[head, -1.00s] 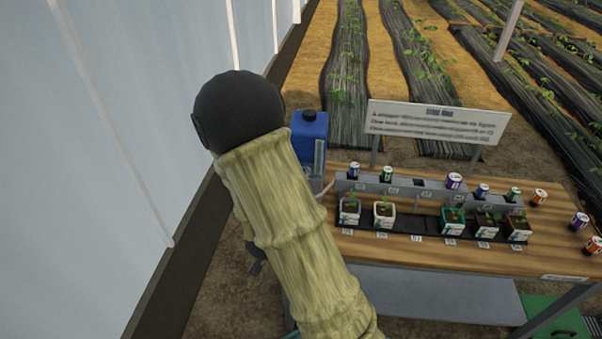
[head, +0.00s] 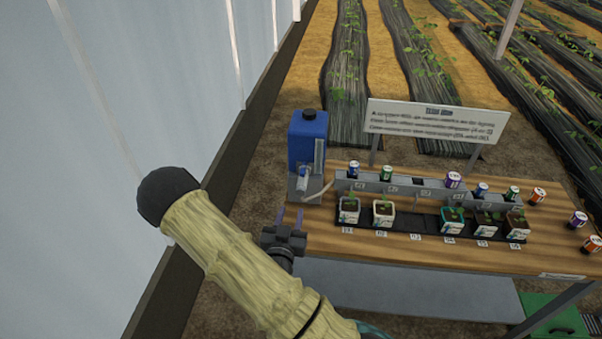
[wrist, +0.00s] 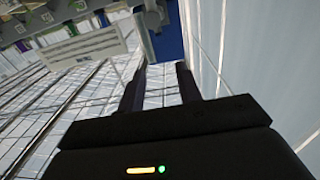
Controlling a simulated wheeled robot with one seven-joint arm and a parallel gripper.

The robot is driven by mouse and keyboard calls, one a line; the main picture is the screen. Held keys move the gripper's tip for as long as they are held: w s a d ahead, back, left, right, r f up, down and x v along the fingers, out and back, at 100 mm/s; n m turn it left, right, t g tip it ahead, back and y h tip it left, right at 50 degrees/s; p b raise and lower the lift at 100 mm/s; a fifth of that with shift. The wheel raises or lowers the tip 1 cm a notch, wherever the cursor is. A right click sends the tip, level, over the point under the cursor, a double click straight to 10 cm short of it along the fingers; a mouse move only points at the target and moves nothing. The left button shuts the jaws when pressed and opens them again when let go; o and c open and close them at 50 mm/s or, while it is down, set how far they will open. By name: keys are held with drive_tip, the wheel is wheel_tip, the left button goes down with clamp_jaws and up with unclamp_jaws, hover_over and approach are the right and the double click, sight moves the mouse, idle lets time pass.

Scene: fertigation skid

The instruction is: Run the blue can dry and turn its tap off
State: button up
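The blue can (head: 308,140) is an upright blue jerrycan with a black cap and a pale level strip, at the table's left end in the head view. Its tap (head: 303,178) is a whitish fitting low on its front, with a pale hose leading right. I cannot tell how the tap is set or how much liquid is left. My gripper (head: 290,216) is open and empty, in front of and below the can, apart from it. In the wrist view the two fingers (wrist: 160,85) are spread, with part of the blue can (wrist: 168,42) beyond them.
The wooden table (head: 420,245) holds a grey rack, several small cans and several potted seedlings (head: 349,210) in a black tray. A sign (head: 436,120) stands behind. The pale greenhouse wall (head: 110,130) is close on the left. A green crate (head: 552,318) is at lower right.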

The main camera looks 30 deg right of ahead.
sight(301, 175)
drive_tip(key=shift+w+f+b, duration=0.1)
drive_tip(key=shift+w+b, duration=0.05)
drive_tip(key=shift+b, duration=0.2)
drive_tip(key=b+x, duration=0.2)
drive_tip(key=x, duration=1.5)
drive_tip(key=shift+d+b, duration=0.15)
drive_tip(key=shift+b, duration=0.15)
clamp_jaws()
